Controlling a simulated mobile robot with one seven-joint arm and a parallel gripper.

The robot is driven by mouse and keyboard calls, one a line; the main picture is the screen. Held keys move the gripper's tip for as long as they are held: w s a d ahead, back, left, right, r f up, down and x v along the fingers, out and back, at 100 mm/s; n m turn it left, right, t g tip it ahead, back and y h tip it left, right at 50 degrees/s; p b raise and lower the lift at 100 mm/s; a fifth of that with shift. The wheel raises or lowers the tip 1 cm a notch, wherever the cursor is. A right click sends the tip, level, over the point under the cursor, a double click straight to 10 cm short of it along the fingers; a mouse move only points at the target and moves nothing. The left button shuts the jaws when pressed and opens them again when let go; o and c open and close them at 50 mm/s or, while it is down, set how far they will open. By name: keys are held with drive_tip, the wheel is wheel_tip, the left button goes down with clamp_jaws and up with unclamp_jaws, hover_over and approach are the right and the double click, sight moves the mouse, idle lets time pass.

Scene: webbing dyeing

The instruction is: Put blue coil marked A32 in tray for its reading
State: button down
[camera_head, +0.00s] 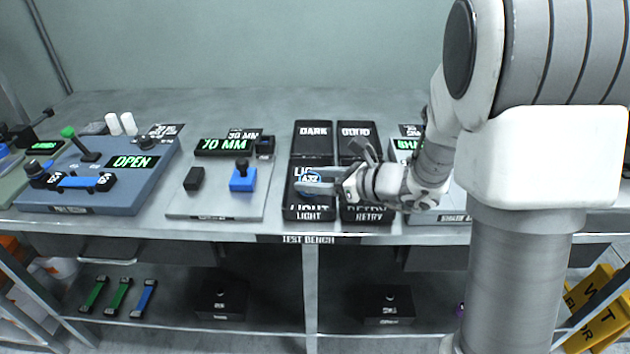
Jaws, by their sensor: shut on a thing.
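The blue coil marked A32 (309,176) is small and ring-like, and its label faces the camera. My gripper (318,178) is shut on it and holds it over the black tray marked LIGHT (309,214), at the front left of a group of trays. I cannot tell how far above the tray floor the coil is. The other black trays are DARK (312,128) behind it, GOOD (357,128) at the back right and RETRY (368,217) at the front right. My gripper and arm partly cover RETRY. The green display of a shade device (403,145) is mostly hidden behind my arm.
Left of the trays stands a grey fixture with a 70 MM display (223,146) and a blue block (243,180). Green and blue bars (119,297) and dark boxes (221,297) lie on the lower shelf.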

drive_tip(key=shift+f+b, duration=0.2)
drive_tip(key=shift+b, duration=0.1)
drive_tip(key=shift+c, duration=1.1)
unclamp_jaws()
drive_tip(key=shift+r, duration=0.1)
drive_tip(key=shift+r, duration=0.1)
